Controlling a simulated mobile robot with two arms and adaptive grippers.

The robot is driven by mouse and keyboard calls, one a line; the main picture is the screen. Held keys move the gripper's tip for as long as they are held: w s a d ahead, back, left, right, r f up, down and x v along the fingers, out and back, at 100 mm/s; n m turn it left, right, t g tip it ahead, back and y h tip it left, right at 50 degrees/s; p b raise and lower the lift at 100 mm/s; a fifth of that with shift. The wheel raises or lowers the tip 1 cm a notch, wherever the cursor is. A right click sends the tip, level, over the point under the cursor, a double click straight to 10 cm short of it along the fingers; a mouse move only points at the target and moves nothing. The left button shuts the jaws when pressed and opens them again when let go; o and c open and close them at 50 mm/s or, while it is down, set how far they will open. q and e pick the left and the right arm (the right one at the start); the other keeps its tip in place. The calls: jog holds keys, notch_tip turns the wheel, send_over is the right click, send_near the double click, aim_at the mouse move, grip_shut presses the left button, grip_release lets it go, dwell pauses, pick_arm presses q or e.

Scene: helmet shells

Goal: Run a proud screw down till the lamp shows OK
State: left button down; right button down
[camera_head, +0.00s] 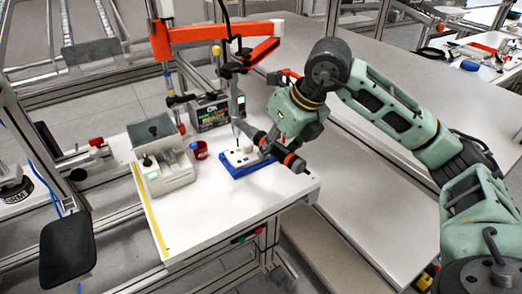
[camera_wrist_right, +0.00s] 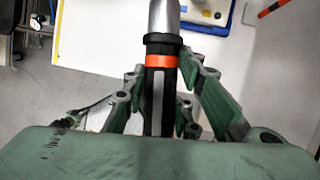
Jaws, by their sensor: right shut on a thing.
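My right gripper (camera_head: 268,143) reaches in from the right over the worktable. It is shut on the driver, whose black body with an orange band (camera_wrist_right: 160,62) and silver barrel (camera_wrist_right: 163,18) lie between the fingers in the wrist view. A slim upright grey driver spindle (camera_head: 234,100) hangs from the orange arm (camera_head: 205,38) above a pale workpiece (camera_head: 238,157) on a blue fixture (camera_head: 232,171). How it joins the gripped part is unclear. The dark control box (camera_head: 209,111) has a green-lit display with OK lettering. No screw can be made out. My left gripper is out of view.
A yellow strip (camera_head: 151,215) runs along the table's left edge. The white table (camera_head: 225,208) is clear at the front. Another bench (camera_head: 385,65) stands behind my right arm.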

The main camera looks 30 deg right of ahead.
dwell(0.3)
notch_tip(320, 180, up, 3)
jog(key=shift+f+p, duration=0.15)
jog(key=shift+p, duration=0.9)
jog(key=shift+f, duration=0.1)
jog(key=shift+w+d, duration=0.25)
jog(key=shift+d, duration=0.1)
jog(key=w+d, duration=0.5)
jog(key=d, duration=0.3)
jog(key=shift+p, duration=0.3)
jog(key=shift+s+f, duration=0.1)
